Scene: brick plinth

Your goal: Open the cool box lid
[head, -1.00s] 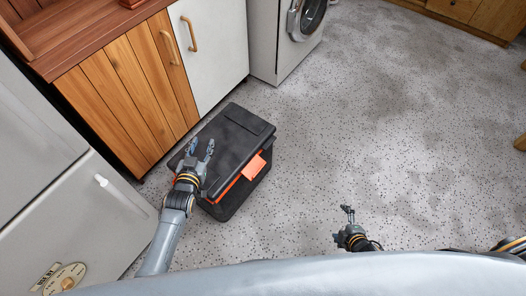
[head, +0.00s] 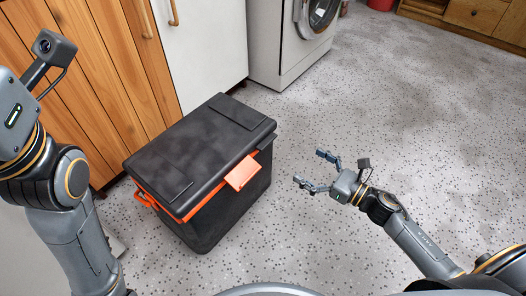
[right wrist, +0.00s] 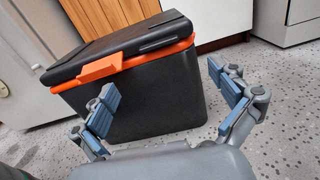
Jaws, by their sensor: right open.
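The cool box (head: 225,205) is black with an orange rim and stands on the speckled floor in front of the cabinets. Its black lid (head: 200,145) lies shut on top. An orange latch (head: 242,173) sits on the front edge of the lid; it also shows in the right wrist view (right wrist: 100,69). My right gripper (head: 318,171) is open and empty, to the right of the box and apart from it. In the right wrist view its fingers (right wrist: 168,105) are spread, with the box beyond them. My left arm shows at the left, but its gripper is outside the picture.
Wooden cabinet doors (head: 105,75) and a white door (head: 210,50) stand close behind the box. A white washing machine (head: 285,50) stands at the back. The floor (head: 410,120) to the right is clear.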

